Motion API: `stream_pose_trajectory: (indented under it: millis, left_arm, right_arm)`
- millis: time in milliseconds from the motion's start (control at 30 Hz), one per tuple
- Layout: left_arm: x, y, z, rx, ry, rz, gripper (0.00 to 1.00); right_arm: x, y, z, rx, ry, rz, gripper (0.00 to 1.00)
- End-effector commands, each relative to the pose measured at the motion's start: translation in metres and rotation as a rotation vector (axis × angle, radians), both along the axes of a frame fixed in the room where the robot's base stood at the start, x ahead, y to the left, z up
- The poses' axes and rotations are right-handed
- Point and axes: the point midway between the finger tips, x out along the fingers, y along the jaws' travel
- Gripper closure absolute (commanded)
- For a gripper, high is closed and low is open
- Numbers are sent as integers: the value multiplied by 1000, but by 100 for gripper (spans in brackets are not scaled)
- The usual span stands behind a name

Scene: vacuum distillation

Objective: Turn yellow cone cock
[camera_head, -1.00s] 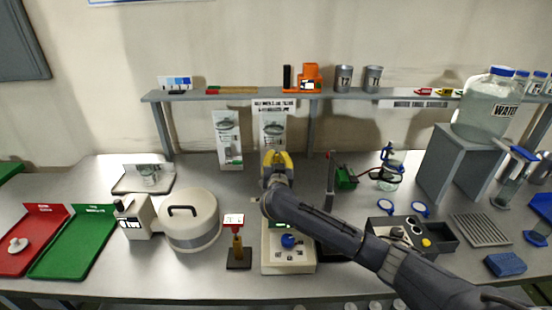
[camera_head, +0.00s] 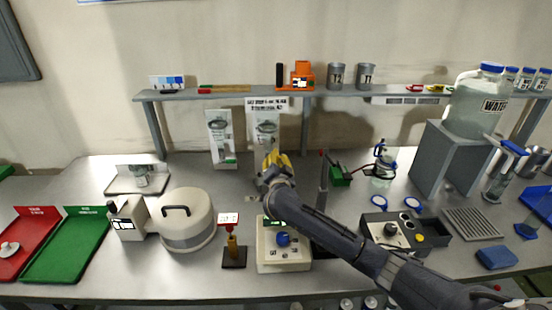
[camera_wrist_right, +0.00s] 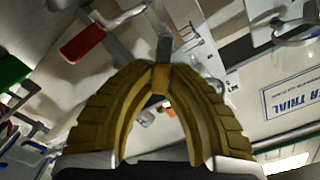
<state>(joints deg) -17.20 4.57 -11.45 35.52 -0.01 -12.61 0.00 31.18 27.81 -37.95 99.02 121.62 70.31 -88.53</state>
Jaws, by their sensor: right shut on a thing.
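My right gripper (camera_head: 276,161), with yellow fingers, is over the middle of the bench, above and behind the cream device with a blue knob (camera_head: 283,239). In the right wrist view the two fingers close to a point (camera_wrist_right: 160,76). A small yellow piece (camera_wrist_right: 160,80) shows between the fingertips and looks like the yellow cone cock, though its yellow blends with the fingers. A grey bar (camera_wrist_right: 163,48) shows just beyond the tips. In the head view the cock is hidden by the gripper and arm. My left gripper is not in view.
A round cream pot (camera_head: 187,219) and a small stand with a red-edged sign (camera_head: 229,219) are left of the device. A grey control box (camera_head: 391,231) is to the right. A green tray (camera_head: 66,246) lies far left. A shelf (camera_head: 230,95) runs along the back.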

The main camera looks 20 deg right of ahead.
Motion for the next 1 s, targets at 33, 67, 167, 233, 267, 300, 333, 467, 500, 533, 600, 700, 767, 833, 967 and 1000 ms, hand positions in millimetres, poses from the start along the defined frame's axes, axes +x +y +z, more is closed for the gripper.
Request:
stream_pose_trajectory:
  millis: [33, 67, 167, 233, 267, 300, 333, 467, 500, 533, 600, 700, 767, 833, 967, 1000]
  left_arm:
    - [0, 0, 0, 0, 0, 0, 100]
    - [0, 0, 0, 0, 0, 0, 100]
    - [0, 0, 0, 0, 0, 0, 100]
    - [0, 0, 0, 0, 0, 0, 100]
    - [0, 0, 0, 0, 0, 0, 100]
    - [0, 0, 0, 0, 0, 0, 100]
    - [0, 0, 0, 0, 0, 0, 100]
    - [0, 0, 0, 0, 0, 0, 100]
    - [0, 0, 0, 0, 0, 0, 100]
    - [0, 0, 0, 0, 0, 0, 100]
    - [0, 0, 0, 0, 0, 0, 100]
    - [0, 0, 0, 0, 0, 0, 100]
    - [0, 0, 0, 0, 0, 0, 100]
    - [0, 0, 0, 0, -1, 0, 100]
    - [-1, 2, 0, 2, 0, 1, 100]
    - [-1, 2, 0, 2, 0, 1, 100]
  right_arm:
    - [0, 0, 0, 7, -2, 0, 100]
    - [0, 0, 0, 9, -3, 0, 100]
    - [0, -1, 0, 14, -5, 0, 100]
    - [0, -1, 0, 15, -5, 0, 100]
    - [0, 0, 0, 15, -5, 0, 100]
    - [0, 0, 0, 14, -5, 0, 100]
    - [0, 0, 0, 14, -5, 0, 100]
    - [0, -1, 0, 14, -5, 0, 100]
    - [0, -1, 0, 14, -5, 0, 82]
    - [0, -1, 0, 14, -5, 0, 79]
    - [0, -1, 0, 13, -5, 0, 70]
    - [0, 0, 0, 13, -5, 0, 62]
    - [0, 0, 0, 13, -5, 0, 62]
    - [0, -1, 0, 13, -5, 0, 62]
    - [-1, 0, 0, 13, -5, 0, 62]
    - [-3, 1, -1, 13, -5, 0, 62]
